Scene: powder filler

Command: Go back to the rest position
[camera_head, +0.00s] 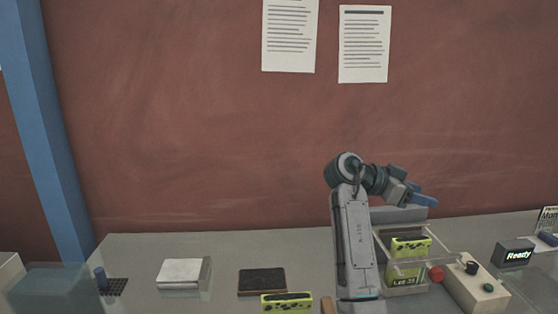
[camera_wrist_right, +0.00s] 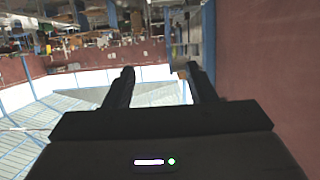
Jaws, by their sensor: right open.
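My right arm rises in the middle of the head view and bends over at the top. Its right gripper (camera_head: 424,200) points to the right, held above the bench and near the machine with the yellow-green cartridge. In the right wrist view the two dark fingers of the right gripper (camera_wrist_right: 160,76) stand apart with nothing between them. My left gripper is not in view.
The grey bench (camera_head: 225,248) holds a white pad (camera_head: 180,272), a dark pad (camera_head: 262,281), a yellow-green box (camera_head: 287,303), a second yellow-green box (camera_head: 411,246), a control box with a red button (camera_head: 436,273) and a "Ready" display (camera_head: 516,255). A red wall stands behind.

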